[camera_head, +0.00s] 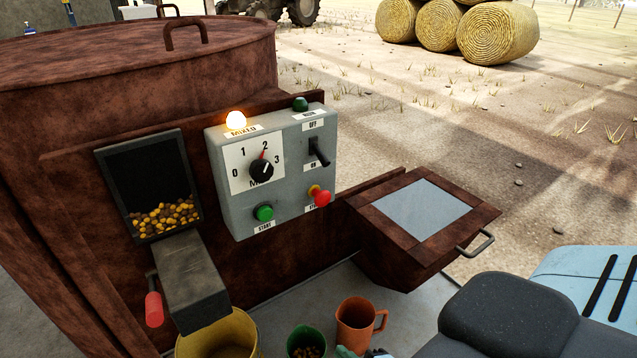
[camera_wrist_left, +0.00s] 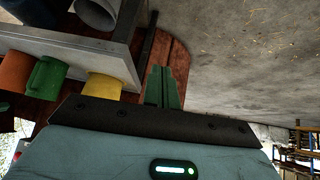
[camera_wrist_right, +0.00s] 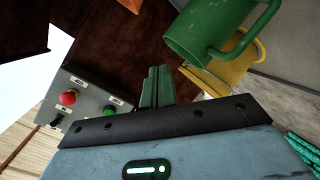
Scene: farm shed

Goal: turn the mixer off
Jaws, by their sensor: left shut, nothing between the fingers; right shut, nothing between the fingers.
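The mixer (camera_head: 120,75) is a large rusty-brown drum with a grey control box (camera_head: 222,190) on its front. A black OFF/ON lever (camera_head: 319,153) seems tipped down toward ON. Below are a green START button (camera_head: 264,212) and a red button (camera_head: 321,197); the right wrist view also shows the red button (camera_wrist_right: 68,97). My right gripper (camera_wrist_right: 156,86) is shut and empty, low before the mixer, apart from the box. My left gripper (camera_wrist_left: 163,86) is shut and empty.
A yellow bucket (camera_head: 240,325), green mug (camera_head: 306,338) and orange mug (camera_head: 357,318) stand below the box. A chute (camera_head: 190,275) with a red handle juts out left. A brown hopper (camera_head: 375,250) juts out right.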

